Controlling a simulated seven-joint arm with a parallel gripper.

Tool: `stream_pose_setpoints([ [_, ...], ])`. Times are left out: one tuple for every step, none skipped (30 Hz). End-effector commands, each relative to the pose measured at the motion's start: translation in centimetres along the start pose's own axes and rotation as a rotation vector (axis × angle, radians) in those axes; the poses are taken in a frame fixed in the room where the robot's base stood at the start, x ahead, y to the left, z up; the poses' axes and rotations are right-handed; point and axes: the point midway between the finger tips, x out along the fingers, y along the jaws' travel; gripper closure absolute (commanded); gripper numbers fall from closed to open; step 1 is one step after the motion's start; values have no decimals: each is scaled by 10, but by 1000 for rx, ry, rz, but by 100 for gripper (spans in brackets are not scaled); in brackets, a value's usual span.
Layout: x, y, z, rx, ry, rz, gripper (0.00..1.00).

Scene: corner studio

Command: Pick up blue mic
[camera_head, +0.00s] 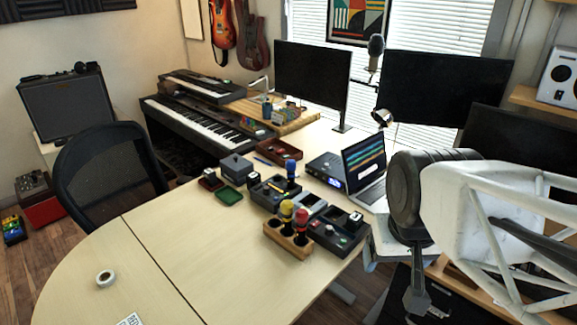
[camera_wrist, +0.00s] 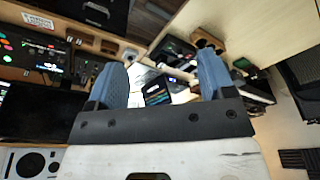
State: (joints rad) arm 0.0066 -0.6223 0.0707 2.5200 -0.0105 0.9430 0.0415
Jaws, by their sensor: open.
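The blue mic (camera_head: 291,169) stands upright with a dark blue head and a dark body, at the far edge of the small devices in the middle of the desk. A yellow-headed mic (camera_head: 287,209) and a red-headed mic (camera_head: 301,216) stand nearer, in a wooden holder (camera_head: 290,244). My gripper (camera_wrist: 161,75) is open in the wrist view, with two blue-grey fingers wide apart and nothing held between them. My arm is at the right in the head view, well apart from the blue mic. I cannot make out the blue mic in the wrist view.
Dark devices (camera_head: 336,232) crowd the desk around the mics. An open laptop (camera_head: 365,168) and a dark box (camera_head: 327,169) stand behind to the right. A green tray (camera_head: 229,196) lies left.

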Motion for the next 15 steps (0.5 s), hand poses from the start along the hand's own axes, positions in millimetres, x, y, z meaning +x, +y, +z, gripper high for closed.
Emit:
stream_pose_setpoints([
  [-1,0,-5,11,-2,0,24],
  [-1,-1,-8,21,-3,0,24],
  [-2,-2,-14,37,-6,-1,24],
  [-3,-2,-18,51,-8,-1,24],
  [-4,-2,-24,66,-9,-1,24],
  [-5,-3,-31,89,-12,-1,24],
  [-5,-4,-37,106,-15,-1,24],
  [-6,-5,-44,126,-17,-1,24],
  [-7,-6,-53,154,-20,-1,24],
  [-7,-7,-60,175,-23,-1,24],
  [-8,-8,-68,196,-25,0,24],
  [-8,-9,-77,226,-29,0,24],
  [-9,-10,-85,250,-31,0,24],
  [-9,-11,-92,273,-33,1,24],
  [-9,-13,-103,303,-37,1,24],
])
